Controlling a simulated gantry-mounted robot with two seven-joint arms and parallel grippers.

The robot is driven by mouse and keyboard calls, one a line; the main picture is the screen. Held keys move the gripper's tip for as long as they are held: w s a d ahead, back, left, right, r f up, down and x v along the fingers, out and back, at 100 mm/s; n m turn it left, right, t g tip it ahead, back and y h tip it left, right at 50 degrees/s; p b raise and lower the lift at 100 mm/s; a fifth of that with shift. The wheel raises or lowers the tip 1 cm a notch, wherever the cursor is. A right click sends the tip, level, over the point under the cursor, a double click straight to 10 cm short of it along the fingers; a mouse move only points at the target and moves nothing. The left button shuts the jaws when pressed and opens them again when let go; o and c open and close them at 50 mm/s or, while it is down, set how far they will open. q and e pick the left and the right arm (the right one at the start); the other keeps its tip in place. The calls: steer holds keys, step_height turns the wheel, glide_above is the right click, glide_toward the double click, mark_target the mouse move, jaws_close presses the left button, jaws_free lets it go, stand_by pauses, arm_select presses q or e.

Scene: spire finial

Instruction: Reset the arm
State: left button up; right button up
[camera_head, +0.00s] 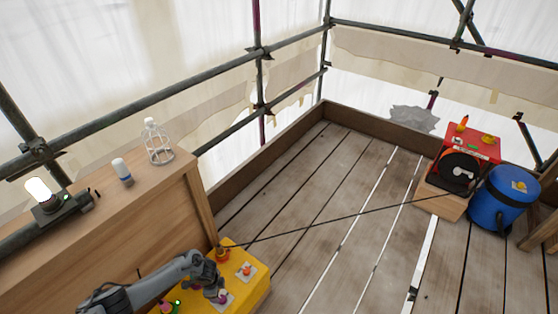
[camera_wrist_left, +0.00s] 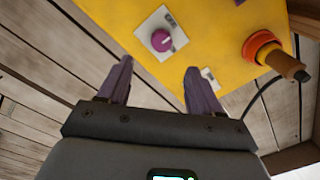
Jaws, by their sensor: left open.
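My left arm comes in from the lower left in the head view. Its gripper (camera_head: 213,287) is over the yellow box (camera_head: 256,288). In the left wrist view the two dark fingers of the gripper (camera_wrist_left: 158,82) are apart with nothing between them. A purple knob (camera_wrist_left: 161,40) on a white plate sits on the yellow box (camera_wrist_left: 215,25), just beyond the fingertips. My right gripper is not in view.
An orange-red plug (camera_wrist_left: 263,50) with a cable is on the yellow box. The cable stretches across the plank floor (camera_head: 330,190) towards a red box (camera_head: 474,143) beside a blue barrel (camera_head: 500,200).

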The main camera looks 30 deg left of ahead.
arm_select(q)
steer(key=s+d+f+g+h+p, duration=0.1)
steer(key=s+d+f+h+p, duration=0.2)
steer(key=s+d, duration=1.05)
steer(key=s+d+r+t+p, duration=0.1)
steer(key=d+r, duration=0.3)
steer(key=d, duration=0.4)
steer(key=d+r+t+p, duration=0.1)
steer(key=d+r, duration=0.2)
steer(key=d, duration=0.4)
steer(key=w+a+r+n+t+y, duration=0.1)
steer(key=w+r+n, duration=0.1)
steer(key=r, duration=0.8)
steer(key=w+a+r+n+t+p, duration=0.1)
steer(key=w+r+n, duration=0.15)
steer(key=r, duration=0.75)
steer(key=w+a+r+n+t+y, duration=0.1)
steer(key=w+r+n+t, duration=0.15)
steer(key=r, duration=0.65)
step_height(320, 180, up, 41)
steer(key=s+a+n+g+p, duration=0.1)
steer(key=s+a+g+p, duration=0.15)
steer(key=p, duration=3.55)
step_height(320, 180, down, 75)
steer(key=b, duration=7.5)
steer(key=shift+s+d+r+y, duration=0.2)
steer(key=shift+d+y, duration=0.1)
steer(key=shift+d, duration=0.1)
